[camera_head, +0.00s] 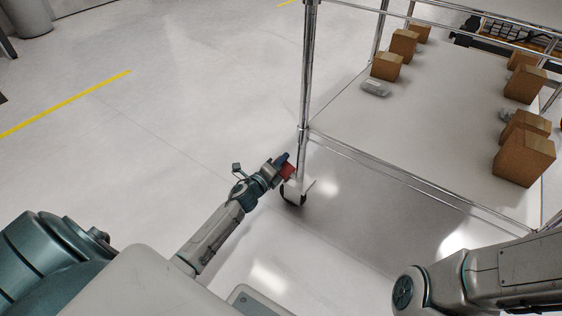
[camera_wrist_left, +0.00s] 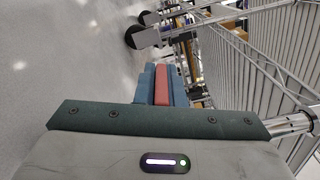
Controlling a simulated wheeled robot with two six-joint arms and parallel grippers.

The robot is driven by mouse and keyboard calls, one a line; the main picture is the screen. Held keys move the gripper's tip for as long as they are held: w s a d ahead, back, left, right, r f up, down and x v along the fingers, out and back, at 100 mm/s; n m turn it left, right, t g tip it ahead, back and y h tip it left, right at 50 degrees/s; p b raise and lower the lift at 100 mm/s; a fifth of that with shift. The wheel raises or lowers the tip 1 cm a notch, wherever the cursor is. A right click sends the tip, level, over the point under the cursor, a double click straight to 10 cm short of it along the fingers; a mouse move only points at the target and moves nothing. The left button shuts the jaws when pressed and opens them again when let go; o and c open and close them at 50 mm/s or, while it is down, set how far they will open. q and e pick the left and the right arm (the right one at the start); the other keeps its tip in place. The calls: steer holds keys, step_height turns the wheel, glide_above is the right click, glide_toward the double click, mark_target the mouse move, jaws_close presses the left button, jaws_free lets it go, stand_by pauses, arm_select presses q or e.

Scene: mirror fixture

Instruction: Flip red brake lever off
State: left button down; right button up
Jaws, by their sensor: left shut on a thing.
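The red brake lever (camera_head: 288,171) is at the caster wheel (camera_head: 294,192) under the near left post of a metal cart. My left gripper (camera_head: 282,165) is at the lever. In the left wrist view the red lever (camera_wrist_left: 162,84) sits between the two blue fingers of my left gripper (camera_wrist_left: 163,86), which is shut on it. The lever's tilt cannot be told, as the fingers cover much of it. My right arm (camera_head: 480,275) comes in at the lower right, and its gripper is out of view.
The cart's white shelf (camera_head: 440,130) carries several cardboard boxes (camera_head: 524,157) and a small clear package (camera_head: 375,87). A chrome post (camera_head: 308,70) rises beside my left gripper. The floor (camera_head: 190,110) to the left is clear, with a yellow line (camera_head: 65,104).

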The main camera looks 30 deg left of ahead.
stand_by(0.5)
arm_select(q)
steer(key=c, duration=1.5)
jaws_free()
steer(key=s+b, duration=0.2)
steer(key=s, duration=0.1)
steer(key=s+b, duration=0.3)
steer(key=s, duration=0.1)
steer(key=s+b, duration=0.3)
steer(key=s, duration=0.1)
steer(key=shift+a, duration=0.35)
